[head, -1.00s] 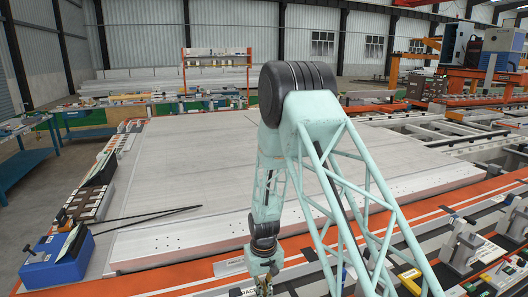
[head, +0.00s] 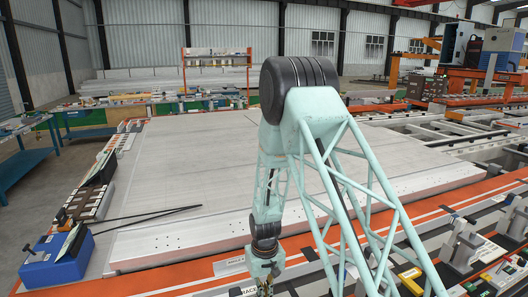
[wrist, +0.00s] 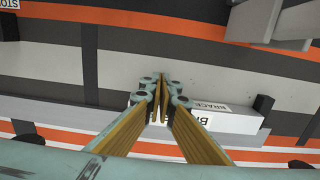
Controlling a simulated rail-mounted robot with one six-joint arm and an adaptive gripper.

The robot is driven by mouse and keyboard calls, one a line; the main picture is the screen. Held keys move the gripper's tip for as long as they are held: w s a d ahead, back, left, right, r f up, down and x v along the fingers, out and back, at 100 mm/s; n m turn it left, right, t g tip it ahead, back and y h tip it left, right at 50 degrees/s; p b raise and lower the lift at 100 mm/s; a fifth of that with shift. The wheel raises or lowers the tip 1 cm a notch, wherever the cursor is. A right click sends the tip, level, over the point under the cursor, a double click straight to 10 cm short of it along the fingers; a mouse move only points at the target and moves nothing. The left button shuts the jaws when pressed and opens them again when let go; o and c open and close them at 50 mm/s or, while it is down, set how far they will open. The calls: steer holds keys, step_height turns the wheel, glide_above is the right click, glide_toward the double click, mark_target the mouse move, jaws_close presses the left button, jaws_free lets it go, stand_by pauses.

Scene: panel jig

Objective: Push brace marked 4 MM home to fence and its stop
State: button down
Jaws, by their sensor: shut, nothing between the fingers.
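My gripper (wrist: 158,84) is shut and empty, pointing down over the jig in the wrist view. A pale grey bar with labels reading BRACE (wrist: 234,121) lies beside and partly behind the fingers, running to the right. A second label is partly covered by a finger, and no 4 MM mark can be read. A dark block (wrist: 263,104) stands at the bar's right end. I cannot tell whether the fingers touch the bar. In the head view my gripper (head: 265,287) is at the bottom edge, by a partly hidden white label.
A large grey panel (head: 190,165) lies on the orange-edged table beyond my arm. A blue box (head: 55,260) and two dark rods (head: 150,216) are at the left. Clamps and fixtures (head: 465,245) line the right front. Orange and grey strips (wrist: 90,15) cross the wrist view.

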step_height(320, 180, up, 8)
steer(key=p, duration=0.2)
stand_by(1.2)
stand_by(0.4)
steer(key=s+d+r+m+t+b, duration=0.1)
steer(key=s+d+r, duration=0.35)
steer(key=r, duration=0.55)
steer(key=s+d+r+b, duration=0.2)
steer(key=s+d+r, duration=0.25)
steer(key=r, duration=0.55)
steer(key=s+d+r+m+t+b, duration=0.1)
steer(key=s+d+r, duration=0.2)
steer(key=s+r, duration=0.5)
steer(key=s+d+r+b, duration=0.1)
steer(key=s+d+r, duration=0.2)
steer(key=s, duration=0.6)
steer(key=s+d+r+m+t+b, duration=0.1)
steer(key=s+d+r+b, duration=0.1)
steer(key=s, duration=0.7)
steer(key=s+d+r+m+t+b, duration=0.1)
steer(key=s+d+r, duration=0.2)
steer(key=s, duration=0.6)
steer(key=shift+s+d+r+b, duration=0.35)
steer(key=shift+s+r, duration=0.05)
steer(key=shift+r, duration=0.15)
